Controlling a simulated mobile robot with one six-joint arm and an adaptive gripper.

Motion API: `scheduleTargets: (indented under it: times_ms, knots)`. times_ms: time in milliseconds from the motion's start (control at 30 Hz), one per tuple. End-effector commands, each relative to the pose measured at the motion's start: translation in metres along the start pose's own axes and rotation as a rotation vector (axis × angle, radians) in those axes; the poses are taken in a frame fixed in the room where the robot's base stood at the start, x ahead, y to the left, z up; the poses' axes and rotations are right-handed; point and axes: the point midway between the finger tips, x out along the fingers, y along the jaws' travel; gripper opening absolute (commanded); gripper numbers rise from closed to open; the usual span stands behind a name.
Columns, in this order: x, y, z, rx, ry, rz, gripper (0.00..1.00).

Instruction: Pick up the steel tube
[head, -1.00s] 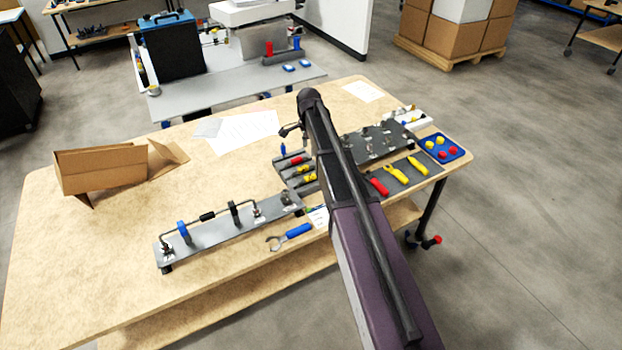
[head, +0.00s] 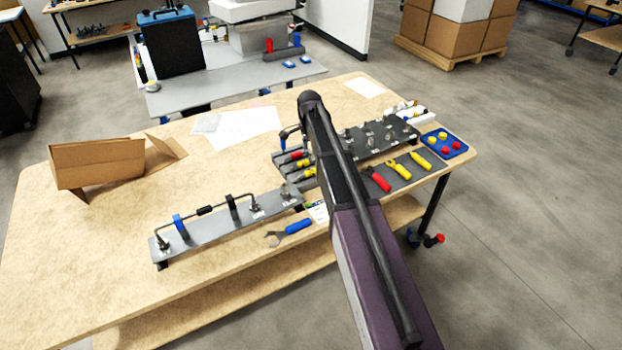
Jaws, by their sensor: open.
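A thin steel tube (head: 187,216) with bent ends lies along a grey fixture plate (head: 205,238) at the front left of the table. It runs through a blue clamp (head: 181,227) and a black clamp (head: 232,206), and a black sleeve (head: 205,210) sits around its middle. Its ends meet small metal fittings on the plate. My arm reaches over the table from the lower right, well to the right of the tube. Only a small dark part of its wrist side shows left of the arm; the gripper's fingers are hidden behind it.
A blue-handled wrench (head: 297,227) lies right of the fixture. An open cardboard box (head: 95,165) stands at the left, and papers (head: 243,127) lie at the back. Pliers (head: 378,180) and a blue tray (head: 456,136) are at the right. The table's left front is bare.

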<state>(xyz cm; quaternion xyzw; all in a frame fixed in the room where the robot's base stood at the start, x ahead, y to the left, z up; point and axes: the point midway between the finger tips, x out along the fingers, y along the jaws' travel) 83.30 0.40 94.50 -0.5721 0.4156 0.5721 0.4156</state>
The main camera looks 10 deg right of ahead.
Motion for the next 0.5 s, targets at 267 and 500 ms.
scheduleTargets:
  times_ms: [267,500]
  knots:
    - [0.026,0.000,0.000,0.000,0.000,0.000,0.67]
    - [0.042,0.000,-0.001,0.001,0.000,0.000,0.67]
